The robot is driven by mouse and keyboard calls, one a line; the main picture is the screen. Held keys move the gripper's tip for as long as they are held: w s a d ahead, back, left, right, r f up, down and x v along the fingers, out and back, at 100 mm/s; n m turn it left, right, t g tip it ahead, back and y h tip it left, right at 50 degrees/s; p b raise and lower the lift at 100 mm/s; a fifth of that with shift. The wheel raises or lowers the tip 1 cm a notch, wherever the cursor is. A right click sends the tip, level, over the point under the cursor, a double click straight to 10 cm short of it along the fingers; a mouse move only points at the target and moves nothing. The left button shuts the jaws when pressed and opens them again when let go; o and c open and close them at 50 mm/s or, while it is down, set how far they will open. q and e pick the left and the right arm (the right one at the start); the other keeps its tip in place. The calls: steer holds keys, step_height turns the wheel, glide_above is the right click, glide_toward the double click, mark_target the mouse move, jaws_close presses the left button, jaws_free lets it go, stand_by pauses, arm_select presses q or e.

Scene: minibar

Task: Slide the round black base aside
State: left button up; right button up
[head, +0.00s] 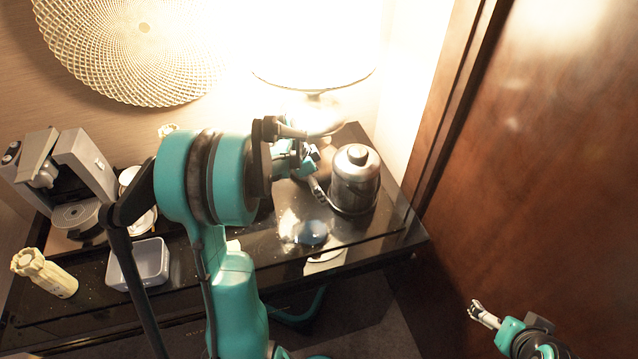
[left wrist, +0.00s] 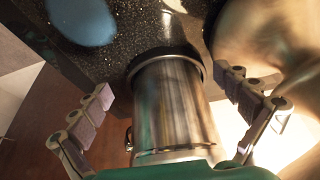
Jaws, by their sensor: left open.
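A steel canister with a domed lid (head: 355,180) stands upright on the black counter. A round black base (left wrist: 150,58) rings its foot in the left wrist view. A flat blue-looking disc (head: 311,232) lies on the counter in front of it; it also shows in the left wrist view (left wrist: 82,20). I cannot tell whether it is a separate base or a shiny patch. My left gripper (head: 313,172) is open beside the canister; in the left wrist view its fingers (left wrist: 169,88) appear either side of it. My right gripper (head: 477,313) is low at the right, away from the counter.
A lamp (head: 315,118) with a bright shade stands behind the canister. A wooden panel (head: 540,170) rises at the right. The counter's front edge is close to the disc.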

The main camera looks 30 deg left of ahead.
mark_target(327, 205)
arm_select(q)
steer(key=b+x, duration=0.1)
steer(key=x, duration=0.6)
steer(key=shift+w+f+b, duration=0.1)
steer(key=shift+f+b, duration=0.1)
steer(key=shift+b, duration=0.15)
steer(key=shift+c, duration=0.3)
steer(key=c, duration=1)
steer(key=shift+s+d, duration=0.15)
steer(key=shift+s, duration=0.15)
steer(key=c, duration=1.1)
